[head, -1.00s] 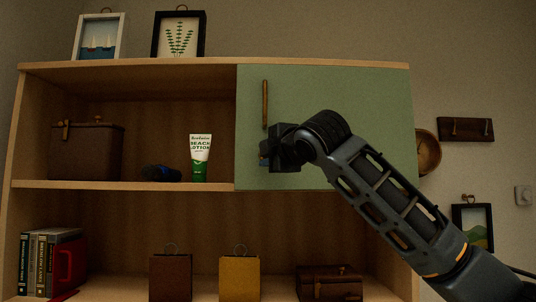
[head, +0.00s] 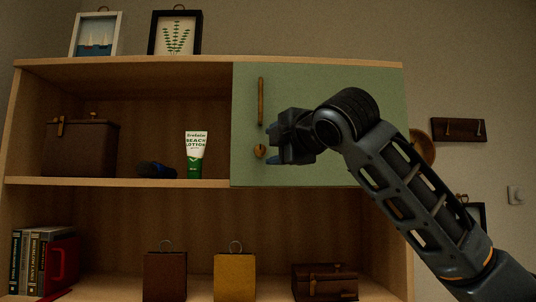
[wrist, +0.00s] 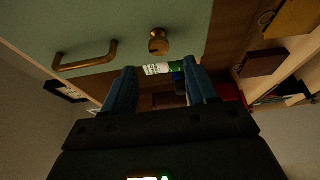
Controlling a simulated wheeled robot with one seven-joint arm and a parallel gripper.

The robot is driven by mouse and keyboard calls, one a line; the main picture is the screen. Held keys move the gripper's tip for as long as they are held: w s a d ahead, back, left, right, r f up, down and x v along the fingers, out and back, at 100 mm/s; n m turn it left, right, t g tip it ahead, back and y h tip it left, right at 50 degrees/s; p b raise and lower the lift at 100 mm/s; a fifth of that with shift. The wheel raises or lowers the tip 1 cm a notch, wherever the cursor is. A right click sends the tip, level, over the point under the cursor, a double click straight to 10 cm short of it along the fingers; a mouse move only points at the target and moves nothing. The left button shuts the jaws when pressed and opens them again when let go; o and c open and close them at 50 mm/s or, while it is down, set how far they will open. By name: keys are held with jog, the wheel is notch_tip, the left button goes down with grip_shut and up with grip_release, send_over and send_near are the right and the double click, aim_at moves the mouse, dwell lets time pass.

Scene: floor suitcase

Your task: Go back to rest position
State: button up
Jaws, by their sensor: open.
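My gripper (head: 276,150) is open and empty in front of the shut green cabinet door (head: 340,90) in the head view. Its blue fingers (wrist: 162,88) stand apart in the wrist view, with only the shelf behind showing between them. The door has a long brass handle (head: 261,101) and a round brass knob (head: 260,151) just left of the fingers. In the wrist view the handle (wrist: 85,58) and knob (wrist: 158,42) are beyond the fingers, apart from them.
A beach lotion tube (head: 195,155), a dark blue object (head: 156,171) and a brown box (head: 80,150) stand on the middle shelf. Framed pictures (head: 174,34) stand on top. A hook rack (head: 459,130) hangs at right.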

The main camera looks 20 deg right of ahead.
jog(key=shift+s, duration=0.55)
jog(key=s+a+f+m+y, duration=0.15)
jog(key=f+m, duration=0.25)
jog(key=f, duration=0.7)
jog(key=s+a+f+m, duration=0.2)
jog(key=s+f+m, duration=0.1)
jog(key=f, duration=0.7)
jog(key=s+a+f+m+y, duration=0.15)
jog(key=f+m, duration=0.25)
jog(key=f, duration=0.7)
jog(key=s+f+m+h, duration=0.3)
jog(key=s+f+m, duration=0.1)
jog(key=s+f, duration=0.6)
jog(key=s+f+m+g+h, duration=0.1)
jog(key=s+f+m, duration=0.1)
jog(key=s+f, duration=0.45)
jog(key=s+f+m+h, duration=0.15)
jog(key=s+f, duration=0.25)
jog(key=s, duration=0.6)
jog(key=s+d+g, duration=0.1)
jog(key=s+d, duration=0.1)
jog(key=s, duration=0.8)
jog(key=s+d+g, duration=0.1)
jog(key=s+d, duration=0.1)
jog(key=s, duration=0.8)
jog(key=shift+s+y, duration=0.35)
jog(key=shift+y, duration=0.1)
